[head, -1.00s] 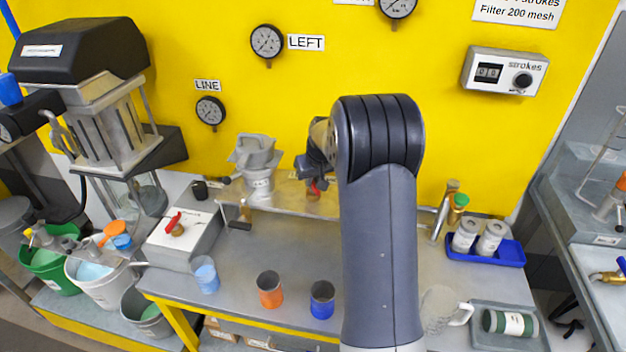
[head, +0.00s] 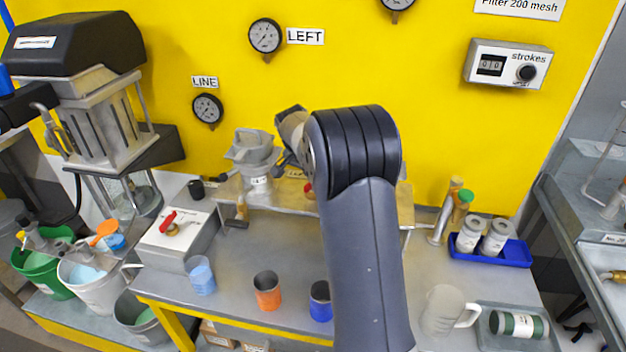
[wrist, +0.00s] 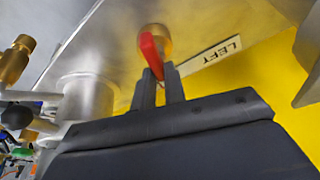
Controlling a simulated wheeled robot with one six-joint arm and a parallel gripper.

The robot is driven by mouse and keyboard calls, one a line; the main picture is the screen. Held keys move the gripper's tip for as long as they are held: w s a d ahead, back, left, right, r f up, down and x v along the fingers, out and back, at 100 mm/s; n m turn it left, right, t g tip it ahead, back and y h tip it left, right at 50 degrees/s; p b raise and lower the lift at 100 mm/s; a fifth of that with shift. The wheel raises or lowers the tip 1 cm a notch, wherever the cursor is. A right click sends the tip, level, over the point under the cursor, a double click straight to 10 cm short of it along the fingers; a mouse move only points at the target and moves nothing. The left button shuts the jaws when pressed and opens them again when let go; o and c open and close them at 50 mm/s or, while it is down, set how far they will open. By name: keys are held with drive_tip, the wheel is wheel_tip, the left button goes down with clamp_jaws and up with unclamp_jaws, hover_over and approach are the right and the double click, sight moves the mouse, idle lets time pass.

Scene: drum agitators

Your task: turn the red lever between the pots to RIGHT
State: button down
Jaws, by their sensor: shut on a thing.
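The red lever (wrist: 150,52) sits on a brass valve body (wrist: 156,36) under a metal plate in the wrist view. My gripper (wrist: 160,72) is shut on the lever's lower end, one dark finger on each side. A LEFT label (wrist: 215,55) lies beside the lever. In the head view only a sliver of the red lever (head: 308,189) shows beside my arm. The left metal pot (head: 256,162) stands on the raised shelf; the other pot is hidden behind my arm. No RIGHT label is visible.
An orange cup (head: 267,292), a blue cup (head: 320,302) and a light blue cup (head: 201,275) stand on the bench. A blue tray (head: 515,255) with jars is at the right.

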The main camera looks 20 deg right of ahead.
drive_tip(key=m, duration=0.2)
drive_tip(key=m+g, duration=0.1)
drive_tip(key=m, duration=0.1)
drive_tip(key=shift+m+g+h, duration=0.3)
drive_tip(key=shift+m, duration=0.1)
idle(0.4)
drive_tip(key=c, duration=1.5)
unclamp_jaws()
drive_tip(key=shift+o, duration=0.2)
drive_tip(key=w+b+v, duration=0.1)
drive_tip(key=v, duration=1)
drive_tip(key=shift+s, duration=0.45)
